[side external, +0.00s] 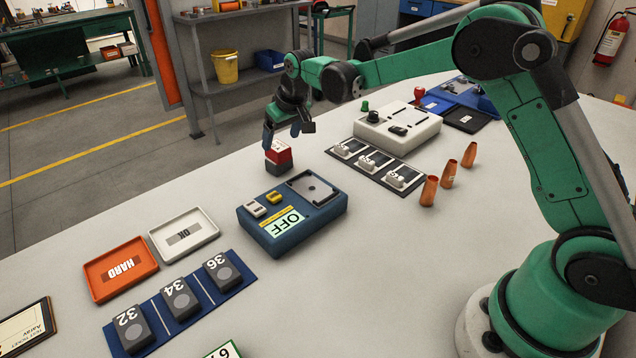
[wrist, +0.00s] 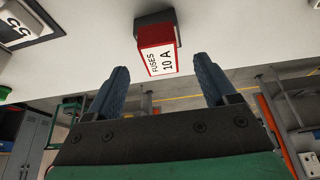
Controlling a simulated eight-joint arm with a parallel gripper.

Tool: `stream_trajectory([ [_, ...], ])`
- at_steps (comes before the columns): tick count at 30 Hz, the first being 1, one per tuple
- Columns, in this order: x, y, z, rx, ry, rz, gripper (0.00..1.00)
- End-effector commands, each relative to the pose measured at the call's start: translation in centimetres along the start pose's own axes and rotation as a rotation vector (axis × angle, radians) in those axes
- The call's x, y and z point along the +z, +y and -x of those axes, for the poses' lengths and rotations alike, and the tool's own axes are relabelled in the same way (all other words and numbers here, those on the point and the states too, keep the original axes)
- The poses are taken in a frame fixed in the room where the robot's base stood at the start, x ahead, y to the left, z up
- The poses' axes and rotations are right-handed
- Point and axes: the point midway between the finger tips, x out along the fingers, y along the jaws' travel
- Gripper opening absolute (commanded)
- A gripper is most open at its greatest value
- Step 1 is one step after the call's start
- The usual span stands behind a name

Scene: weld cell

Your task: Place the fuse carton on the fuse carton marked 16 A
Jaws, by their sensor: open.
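A red fuse carton with a white label reading "FUSES 10 A" (wrist: 160,58) stands ahead of my open fingers in the wrist view. It also shows in the side view (side external: 278,151), at the table's far edge. A dark block (wrist: 152,22) is against the carton's table-side end; I cannot tell if it is a separate carton. No 16 A marking is readable in either view. My gripper (side external: 282,132) is open and empty just above the carton. In the wrist view, my fingers (wrist: 161,78) are on either side of the carton's line, with gaps showing.
Orange (side external: 121,289) and white (side external: 205,239) trays, a blue mat with numbered blocks (side external: 180,299), a white device (side external: 397,128) and copper nozzles (side external: 449,174) are on the table. The table is bare left of the carton.

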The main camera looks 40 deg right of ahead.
Motion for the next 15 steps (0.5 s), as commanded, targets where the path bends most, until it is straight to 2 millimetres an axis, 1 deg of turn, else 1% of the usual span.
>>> stream_trajectory([
  [1, 0.0, 0.0, 1.2, 0.0, 0.0, 0.0, 0.78],
  [3, 0.0, 0.0, 2.6, 0.0, 0.0, 0.0, 0.78],
  [9, 0.0, 0.0, 6.3, 0.0, 0.0, 0.0, 0.78],
  [15, 0.1, 0.0, 8.4, 0.0, 0.001, 0.0, 0.78],
])
